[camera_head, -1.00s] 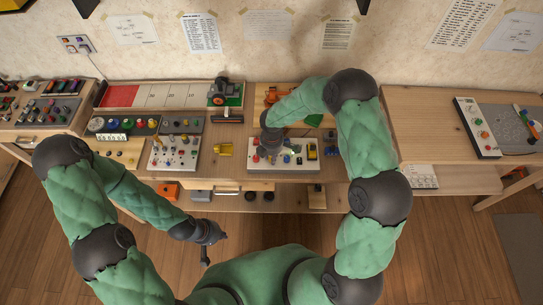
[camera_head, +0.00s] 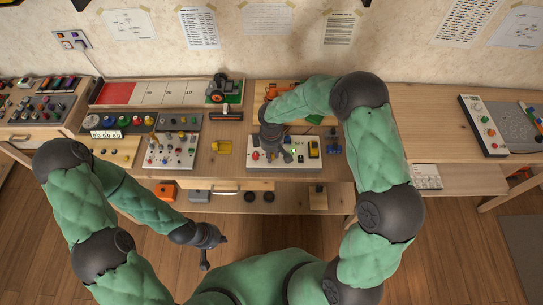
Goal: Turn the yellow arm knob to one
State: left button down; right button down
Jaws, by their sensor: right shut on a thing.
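A white control panel (camera_head: 276,166) sits on the wooden bench in the middle of the view. It carries red parts at its left end, a small lit green lamp (camera_head: 293,151) and a yellow block with a dark part (camera_head: 313,150) toward its right end. My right gripper (camera_head: 286,157) points down over the panel's middle, shut on what seems to be the yellow arm knob. The fingers and wrist hide the knob, so its setting cannot be read. My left gripper (camera_head: 205,266) hangs low over the floor, far from the panel, too small to tell open from shut.
A blue item (camera_head: 333,148) lies just right of the panel.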

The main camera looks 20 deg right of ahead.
jog(key=m+b, duration=0.2)
jog(key=m, duration=0.3)
jog(key=shift+f+m+b, duration=0.1)
jog(key=shift+m+b, duration=1)
jog(key=shift+m, duration=1.4)
jog(key=c, duration=1)
grip_release()
jog(key=shift+c, duration=0.2)
notch_tip(320, 180, up, 12)
jog(key=shift+a, duration=0.15)
